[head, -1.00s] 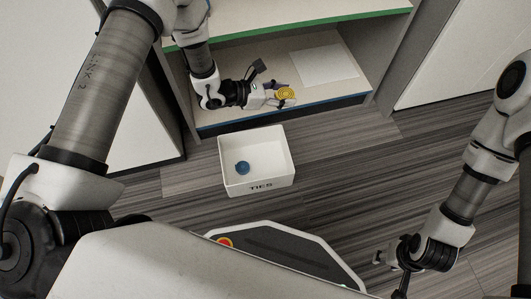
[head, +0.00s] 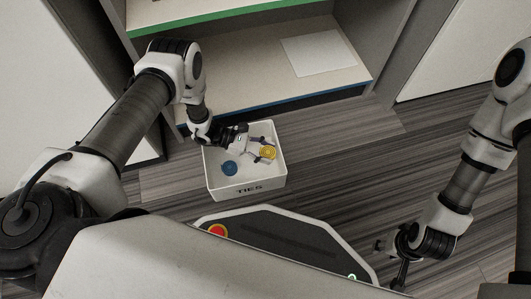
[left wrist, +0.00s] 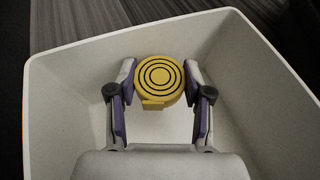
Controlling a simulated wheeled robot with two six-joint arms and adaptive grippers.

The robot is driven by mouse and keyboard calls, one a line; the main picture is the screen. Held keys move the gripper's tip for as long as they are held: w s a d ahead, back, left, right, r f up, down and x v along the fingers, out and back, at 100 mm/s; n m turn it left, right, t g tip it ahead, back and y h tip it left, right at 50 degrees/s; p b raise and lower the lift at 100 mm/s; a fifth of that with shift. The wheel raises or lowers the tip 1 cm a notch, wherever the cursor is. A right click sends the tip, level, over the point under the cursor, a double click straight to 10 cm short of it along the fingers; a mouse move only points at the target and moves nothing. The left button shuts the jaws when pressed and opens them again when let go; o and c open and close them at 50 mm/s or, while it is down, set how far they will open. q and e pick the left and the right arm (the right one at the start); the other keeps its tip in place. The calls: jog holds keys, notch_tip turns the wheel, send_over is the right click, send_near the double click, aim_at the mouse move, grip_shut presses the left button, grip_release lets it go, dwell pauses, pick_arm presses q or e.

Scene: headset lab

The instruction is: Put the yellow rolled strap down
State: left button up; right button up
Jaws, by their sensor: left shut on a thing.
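The yellow rolled strap (head: 267,152) is a round coil with dark rings. My left gripper (head: 262,151) is shut on it, over the white box (head: 247,187) marked TIES. In the left wrist view the yellow rolled strap (left wrist: 160,82) sits between the two fingers, with the walls of the white box (left wrist: 65,85) around. Whether the strap touches the box floor cannot be told. A blue rolled strap (head: 229,168) lies in the box at the left. My right gripper (head: 381,247) is at the lower right, away from the box; its fingers are too small to read.
A shelf unit (head: 245,84) with a green-edged upper board stands behind the box, and a white sheet (head: 318,56) lies on its lower board. My base is in front of the box. Striped floor (head: 340,150) is clear to the right.

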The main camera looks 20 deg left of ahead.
pick_arm(q)
jog(key=shift+r, duration=0.2)
jog(key=shift+f+b, duration=0.6)
jog(key=shift+f, duration=0.05)
jog(key=o, duration=0.9)
jog(key=shift+o, duration=0.2)
jog(key=shift+r, duration=0.25)
jog(key=shift+a+r+p, duration=0.65)
jog(key=shift+r+p, duration=0.3)
jog(key=shift+p, duration=0.3)
jog(key=p+v, duration=0.1)
jog(key=v, duration=0.2)
jog(key=p+v, duration=0.1)
jog(key=v, duration=0.2)
jog(key=shift+s+f, duration=0.15)
jog(key=shift+f, duration=0.1)
